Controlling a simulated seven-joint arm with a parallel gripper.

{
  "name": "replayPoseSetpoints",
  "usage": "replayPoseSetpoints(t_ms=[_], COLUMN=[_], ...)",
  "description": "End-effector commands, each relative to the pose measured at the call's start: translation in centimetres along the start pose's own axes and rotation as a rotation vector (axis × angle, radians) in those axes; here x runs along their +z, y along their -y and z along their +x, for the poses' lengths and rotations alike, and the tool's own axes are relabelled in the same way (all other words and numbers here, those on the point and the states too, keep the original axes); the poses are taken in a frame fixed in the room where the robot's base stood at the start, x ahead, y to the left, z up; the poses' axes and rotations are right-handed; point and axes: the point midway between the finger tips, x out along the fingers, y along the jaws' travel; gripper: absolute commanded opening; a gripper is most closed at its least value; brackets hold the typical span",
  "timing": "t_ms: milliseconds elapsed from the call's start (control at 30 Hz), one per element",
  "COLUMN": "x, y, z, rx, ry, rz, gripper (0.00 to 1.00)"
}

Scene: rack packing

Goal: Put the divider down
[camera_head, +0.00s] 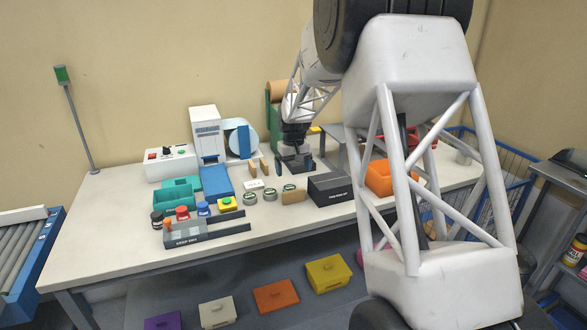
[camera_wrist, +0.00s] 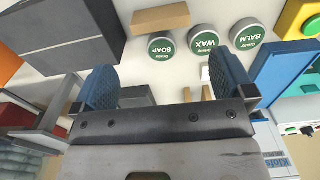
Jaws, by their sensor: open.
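Two narrow tan upright pieces, which look like dividers, stand side by side on the table: the left one (camera_head: 253,168) and the right one (camera_head: 265,166). In the wrist view their tops show just past the palm (camera_wrist: 187,95). A tan block (camera_head: 293,196) lies by the tins and also shows at the top of the wrist view (camera_wrist: 160,18). I cannot tell which tan piece is the task's divider. My gripper (camera_head: 296,160) is low over the back of the table. In the wrist view its blue-padded fingers (camera_wrist: 165,74) are wide apart, with nothing held between them.
Several tins (camera_head: 270,194) stand left of a dark grey box (camera_head: 330,188). An orange bin (camera_head: 379,178) is farther right. A dark grey piece (camera_wrist: 138,95) lies below the fingers. The table's front strip is clear.

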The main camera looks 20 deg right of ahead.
Motion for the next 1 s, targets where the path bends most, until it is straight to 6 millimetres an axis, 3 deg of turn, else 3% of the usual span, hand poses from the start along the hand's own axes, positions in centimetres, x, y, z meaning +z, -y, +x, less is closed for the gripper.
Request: replayPoseSetpoints(t_ms=[267,467,667,1000], x=[0.4,2.4,6.4,15.3], y=[0.2,1.3,3.3,7.0], z=[-0.4,-2.3,-5.5,-10.2], rx=[0.001,0.003,0.007,0.013], ry=[-0.002,-0.014,-0.036,-0.075], rz=[0.000,0.001,0.001,0.005], gripper=[1.00,1.00,1.00,1.00])
